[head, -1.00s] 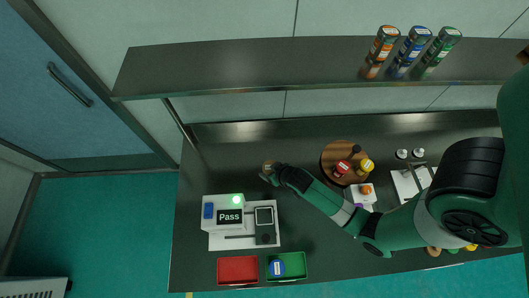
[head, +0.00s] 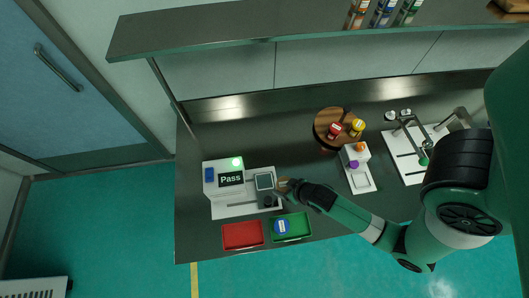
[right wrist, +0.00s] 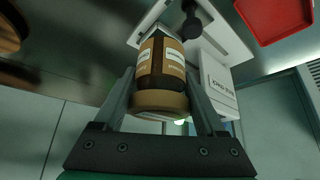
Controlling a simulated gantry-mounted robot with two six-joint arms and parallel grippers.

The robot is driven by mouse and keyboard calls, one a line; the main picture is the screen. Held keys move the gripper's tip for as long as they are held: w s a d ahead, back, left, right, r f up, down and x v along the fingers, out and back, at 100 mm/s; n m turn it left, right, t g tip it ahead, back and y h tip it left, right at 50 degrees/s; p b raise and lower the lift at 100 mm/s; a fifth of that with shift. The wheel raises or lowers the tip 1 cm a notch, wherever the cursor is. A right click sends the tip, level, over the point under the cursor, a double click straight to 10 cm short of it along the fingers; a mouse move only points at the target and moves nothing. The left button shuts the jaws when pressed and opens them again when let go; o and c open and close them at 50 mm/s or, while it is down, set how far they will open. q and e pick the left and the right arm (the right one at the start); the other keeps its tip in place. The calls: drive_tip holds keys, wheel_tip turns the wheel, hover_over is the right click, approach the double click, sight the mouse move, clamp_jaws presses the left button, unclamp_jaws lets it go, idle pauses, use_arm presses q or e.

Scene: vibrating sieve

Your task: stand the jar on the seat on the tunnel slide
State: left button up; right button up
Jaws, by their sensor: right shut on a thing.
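My right gripper (head: 285,186) is shut on a brown jar (right wrist: 159,75) with a pale label and a tan lid; the lid end faces the right wrist camera. In the head view the jar (head: 282,184) is small and partly hidden by the gripper. It is close to the right edge of the white machine (head: 222,168), which has a green light and a "Pass" display. A white plate (head: 236,210) with a long slot lies at its front. A dark round piece (head: 268,201) stands there, likely the seat; it also shows in the right wrist view (right wrist: 191,24). My left gripper is out of view.
A red tray (head: 242,235) and a green tray (head: 304,232) holding a blue-topped jar stand in front. To the right are a round wooden board (head: 324,124) with bottles, a small white device (head: 362,181) and a white board (head: 408,166). Bottles stand on the shelf above.

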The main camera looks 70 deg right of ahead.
drive_tip(key=w+d+f+b, duration=0.1)
drive_tip(key=w+f, duration=0.1)
drive_tip(key=w+d+f+b, duration=0.1)
drive_tip(key=w+d+f, duration=0.1)
drive_tip(key=w+f, duration=0.1)
drive_tip(key=w+d+f, duration=0.1)
drive_tip(key=w+f, duration=0.1)
drive_tip(key=w, duration=0.1)
drive_tip(key=shift+w+d+f+b, duration=0.1)
drive_tip(key=shift+d+f+b, duration=0.1)
drive_tip(key=shift+d+b, duration=0.2)
drive_tip(key=shift+w+d+f, duration=0.1)
drive_tip(key=shift+w+f, duration=0.15)
drive_tip(key=f+b, duration=0.1)
drive_tip(key=f, duration=0.2)
drive_tip(key=shift+w+d+f+b, duration=0.1)
drive_tip(key=shift+w+f+b, duration=0.1)
drive_tip(key=shift+f+b, duration=0.15)
drive_tip(key=shift+r, duration=0.1)
drive_tip(key=shift+f, duration=0.25)
drive_tip(key=o, duration=1.4)
drive_tip(key=shift+r, duration=0.1)
